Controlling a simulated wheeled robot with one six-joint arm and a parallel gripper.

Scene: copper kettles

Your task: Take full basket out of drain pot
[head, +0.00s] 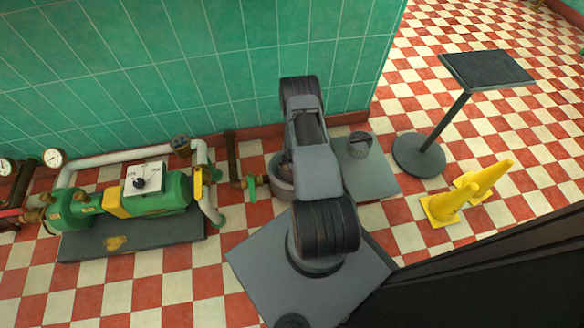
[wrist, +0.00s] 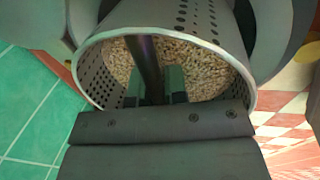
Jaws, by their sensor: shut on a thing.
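The full basket (wrist: 185,18) fills the upper wrist view. It is a perforated metal cylinder holding pale grain (wrist: 205,78), with a dark rod (wrist: 143,55) standing in its middle. My gripper (wrist: 153,88) is inside the rim with its fingers shut on the rod. The drain pot (head: 283,187) appears to be the round grey vessel by the green valve in the head view, partly hidden behind my arm. My gripper and the basket are hidden there by the arm. I cannot tell how far the basket sits inside the pot.
A small grey can (head: 360,144) stands on a grey platform (head: 373,183) to the right of my arm. Yellow cones (head: 443,206) and a stand (head: 487,70) are farther right. A green pump (head: 150,198) with pipes is left. The tiled wall (head: 200,70) is close behind.

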